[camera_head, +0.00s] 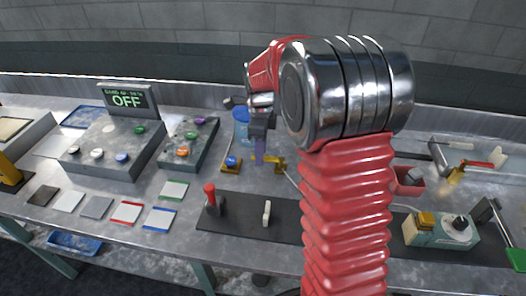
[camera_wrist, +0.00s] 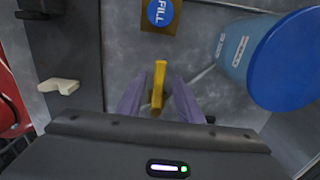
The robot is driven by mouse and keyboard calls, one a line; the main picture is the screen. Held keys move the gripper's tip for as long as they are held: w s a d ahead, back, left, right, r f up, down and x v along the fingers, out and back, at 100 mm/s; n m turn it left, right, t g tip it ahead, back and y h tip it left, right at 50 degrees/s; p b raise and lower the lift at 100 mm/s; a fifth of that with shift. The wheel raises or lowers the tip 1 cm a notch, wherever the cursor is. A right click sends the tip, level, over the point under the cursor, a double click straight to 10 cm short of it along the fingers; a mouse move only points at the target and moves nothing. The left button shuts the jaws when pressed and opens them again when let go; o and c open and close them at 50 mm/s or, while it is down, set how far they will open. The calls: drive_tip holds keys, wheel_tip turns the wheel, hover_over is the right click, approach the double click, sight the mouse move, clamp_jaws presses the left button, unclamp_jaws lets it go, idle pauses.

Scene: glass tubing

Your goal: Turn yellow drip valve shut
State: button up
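The yellow drip valve handle (camera_wrist: 158,88) is a narrow bar that stands between my two fingers in the wrist view, pointing up the picture. My gripper (camera_wrist: 159,95) is open, with one purple-grey finger on each side of the handle and a small gap showing on both sides. In the head view my gripper (camera_head: 261,152) points down at the bench, beside yellow valve parts (camera_head: 280,165). The valve's lower body is hidden by the gripper housing in the wrist view.
A blue FILL button (camera_wrist: 160,12) on a yellow base sits just beyond the valve. A blue container (camera_wrist: 285,62) stands close on the right in the wrist view. A dark panel with a cream lever (camera_wrist: 60,86) lies left. Button consoles (camera_head: 115,145) stand farther left.

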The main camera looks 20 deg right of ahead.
wheel_tip(320, 180, up, 14)
drive_tip(key=shift+f, duration=0.2)
idle(0.4)
